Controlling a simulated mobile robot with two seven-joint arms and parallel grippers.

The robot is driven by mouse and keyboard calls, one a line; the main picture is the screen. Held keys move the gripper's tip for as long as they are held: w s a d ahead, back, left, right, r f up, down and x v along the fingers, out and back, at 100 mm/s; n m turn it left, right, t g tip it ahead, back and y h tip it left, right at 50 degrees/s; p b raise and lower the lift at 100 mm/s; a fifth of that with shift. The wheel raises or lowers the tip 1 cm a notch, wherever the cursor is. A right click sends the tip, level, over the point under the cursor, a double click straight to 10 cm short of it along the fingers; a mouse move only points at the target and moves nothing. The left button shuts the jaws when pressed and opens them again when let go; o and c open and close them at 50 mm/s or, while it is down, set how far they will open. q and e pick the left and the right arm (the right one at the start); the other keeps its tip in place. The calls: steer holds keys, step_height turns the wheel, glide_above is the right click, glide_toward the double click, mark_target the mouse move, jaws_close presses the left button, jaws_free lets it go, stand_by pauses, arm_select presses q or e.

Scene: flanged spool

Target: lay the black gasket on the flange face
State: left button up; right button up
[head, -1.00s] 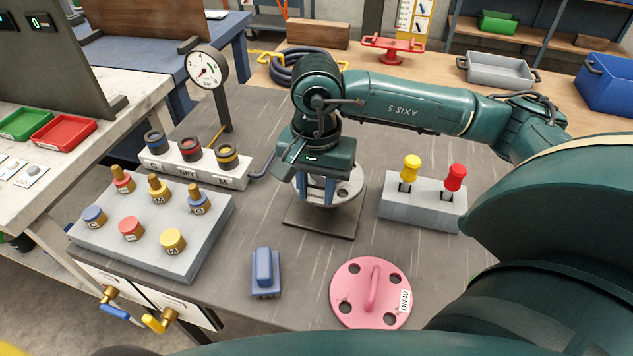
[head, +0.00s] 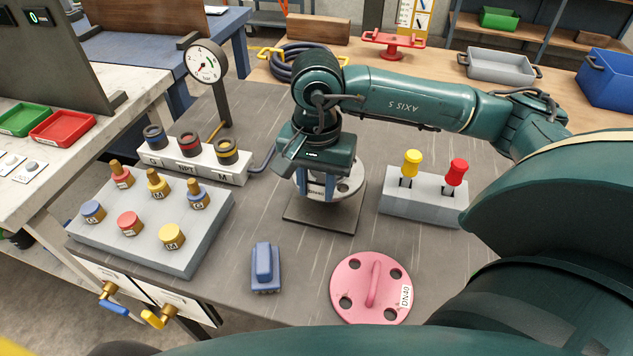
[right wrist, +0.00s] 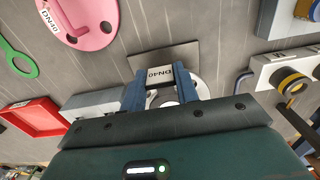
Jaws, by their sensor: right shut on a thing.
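The pale grey flange (head: 352,183) of the spool stands on a dark square plate (head: 340,222) in the middle of the bench, partly hidden by my right gripper. My right gripper (head: 316,192) points down over the flange's left part. In the right wrist view its blue fingers (right wrist: 160,90) are shut on a dark piece with a white DN40 label, seemingly the black gasket (right wrist: 154,87). Most of the gasket is hidden, and I cannot tell whether it touches the flange face. The flange (right wrist: 202,86) also shows behind the fingers. My left gripper is not in view.
A pink DN40 disc with a handle (head: 371,289) and a blue brush-like block (head: 266,268) lie in front. A screwdriver block (head: 421,204) stands right; ring holder (head: 193,165), plug block (head: 190,240) and gauge (head: 206,69) stand left. A green ring (right wrist: 17,57) and red tray (right wrist: 33,116) are beyond.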

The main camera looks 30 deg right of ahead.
arm_select(q)
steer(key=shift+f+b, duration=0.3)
steer(key=shift+b, duration=0.1)
arm_select(e)
steer(key=shift+f, duration=0.4)
steer(key=o, duration=0.8)
steer(key=shift+o, duration=0.2)
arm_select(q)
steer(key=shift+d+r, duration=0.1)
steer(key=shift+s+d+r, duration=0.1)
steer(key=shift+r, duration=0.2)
arm_select(e)
step_height(320, 180, up, 13)
